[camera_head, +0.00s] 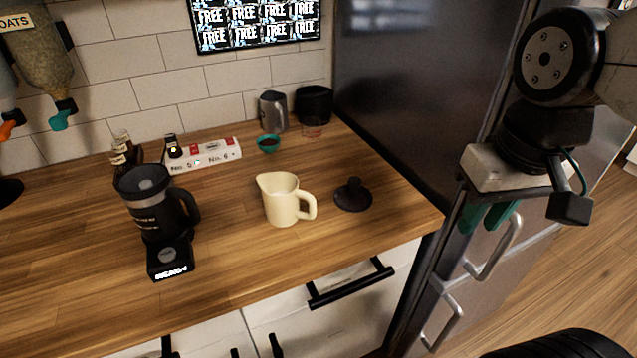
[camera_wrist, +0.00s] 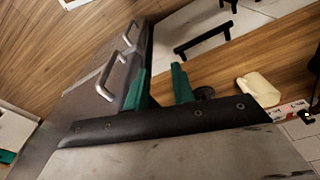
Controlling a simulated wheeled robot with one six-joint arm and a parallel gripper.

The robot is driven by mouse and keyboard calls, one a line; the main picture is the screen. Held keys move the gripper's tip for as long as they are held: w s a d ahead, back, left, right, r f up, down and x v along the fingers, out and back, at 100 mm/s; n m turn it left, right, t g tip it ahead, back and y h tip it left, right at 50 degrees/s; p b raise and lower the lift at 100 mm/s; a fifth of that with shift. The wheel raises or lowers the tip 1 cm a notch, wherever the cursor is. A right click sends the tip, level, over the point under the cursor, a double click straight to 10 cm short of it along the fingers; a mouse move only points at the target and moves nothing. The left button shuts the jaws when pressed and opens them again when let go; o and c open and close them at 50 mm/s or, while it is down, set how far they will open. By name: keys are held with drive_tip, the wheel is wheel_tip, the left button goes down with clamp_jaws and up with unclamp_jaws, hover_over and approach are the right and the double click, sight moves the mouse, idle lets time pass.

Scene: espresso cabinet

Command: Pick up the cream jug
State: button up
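In the wrist view the jug (camera_wrist: 258,90) shows at the right, beyond the fingers. My gripper (camera_head: 490,215) hangs to the right of the counter, in front of the dark fridge, well apart from the jug. Its two green fingers (camera_wrist: 160,88) are spread with nothing between them.
A black tamper-like object (camera_head: 352,195) stands just right of the jug. A black grinder or blender (camera_head: 155,215) stands to the left. Behind are a small green bowl (camera_head: 268,143), a metal pitcher (camera_head: 273,111) and a white power strip (camera_head: 205,154). The fridge (camera_head: 420,100) bounds the counter's right side.

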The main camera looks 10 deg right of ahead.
drive_tip(key=w+a, duration=0.3)
drive_tip(key=w, duration=0.3)
drive_tip(key=m+g, duration=0.1)
drive_tip(key=m, duration=0.3)
approach(313, 220)
drive_tip(key=shift+w+d+f, duration=0.25)
drive_tip(key=shift+w+f, duration=0.2)
drive_tip(key=shift+w, duration=0.15)
drive_tip(key=shift+w+a+f, duration=0.1)
drive_tip(key=shift+a+f, duration=0.25)
drive_tip(key=shift+f, duration=0.3)
drive_tip(key=f, duration=0.7)
drive_tip(key=shift+s, duration=0.2)
clamp_jaws()
